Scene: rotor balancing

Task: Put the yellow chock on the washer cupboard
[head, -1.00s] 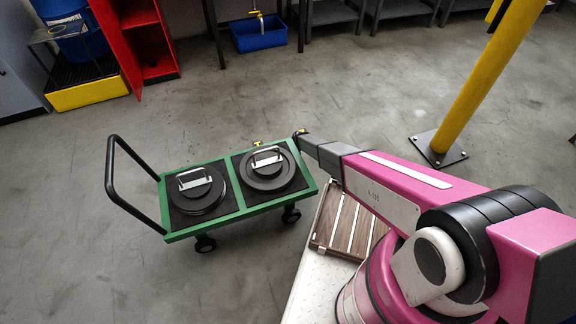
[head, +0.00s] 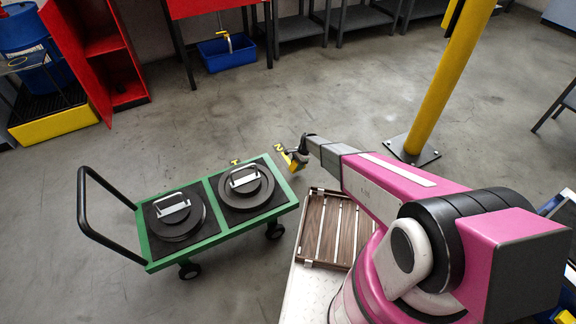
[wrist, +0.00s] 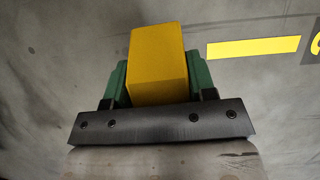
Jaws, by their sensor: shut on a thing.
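The yellow chock (wrist: 158,62) is a block held between the green fingers of my gripper (wrist: 159,82) in the wrist view. In the head view the chock (head: 289,160) shows small at the tip of my gripper (head: 293,162), past the right far corner of the green cart and above the floor. My gripper is shut on it. A red cupboard (head: 104,58) with its door open stands at the upper left. A red bench-like unit (head: 205,6) is cut off at the top edge. I cannot tell which of these is the washer cupboard.
A green cart (head: 209,194) carries two dark discs with handles. A yellow post (head: 448,85) stands on the right. A slatted wooden rack (head: 333,232) lies near my arm. A blue bin (head: 229,52) stands under the red unit. Open floor (head: 200,110) lies between.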

